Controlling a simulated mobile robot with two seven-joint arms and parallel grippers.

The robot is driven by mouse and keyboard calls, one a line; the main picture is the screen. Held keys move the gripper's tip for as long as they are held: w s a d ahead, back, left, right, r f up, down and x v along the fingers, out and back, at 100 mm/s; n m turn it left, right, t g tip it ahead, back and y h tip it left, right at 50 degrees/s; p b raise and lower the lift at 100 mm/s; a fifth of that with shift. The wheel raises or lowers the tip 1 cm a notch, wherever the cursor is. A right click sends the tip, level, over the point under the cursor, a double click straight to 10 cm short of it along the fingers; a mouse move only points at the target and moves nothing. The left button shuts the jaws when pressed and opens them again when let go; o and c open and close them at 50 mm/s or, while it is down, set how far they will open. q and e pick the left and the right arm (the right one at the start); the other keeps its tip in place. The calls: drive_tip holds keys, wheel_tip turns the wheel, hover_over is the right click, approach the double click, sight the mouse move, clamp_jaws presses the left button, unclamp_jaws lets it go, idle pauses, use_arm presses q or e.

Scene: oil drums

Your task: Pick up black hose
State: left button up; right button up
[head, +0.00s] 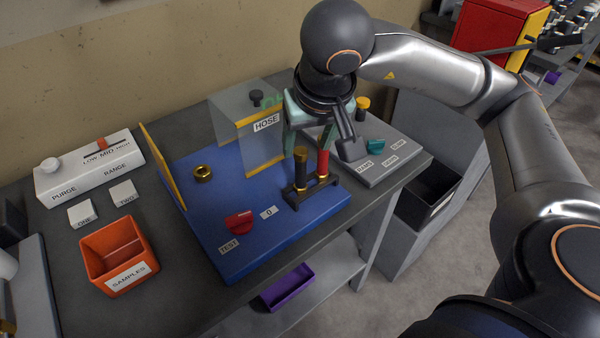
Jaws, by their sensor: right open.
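A short black hose (301,166) with a gold lower end stands upright in a small dark rack (318,188) on the blue board (240,235). A similar red hose (322,165) stands upright just to its right in the same rack. My right gripper (322,128) hangs above and behind the rack, pointing down, open and apart from both hoses. My left gripper is not in view.
A clear guard (235,125) with a yellow edge and a HOSE label (266,122) stands left of my right gripper. A grey panel (385,170) with a teal knob lies to the right. An orange SAMPLES bin (112,250), a gold ring and a red TEST knob (239,222) are further left.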

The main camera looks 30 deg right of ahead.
sight(302, 153)
drive_tip(key=shift+w+x, duration=0.15)
drive_tip(key=shift+x, duration=1.6)
drive_tip(key=shift+w+x, duration=0.15)
drive_tip(key=shift+x, duration=1.65)
drive_tip(key=shift+r, duration=0.15)
drive_tip(key=shift+c, duration=0.4)
clamp_jaws()
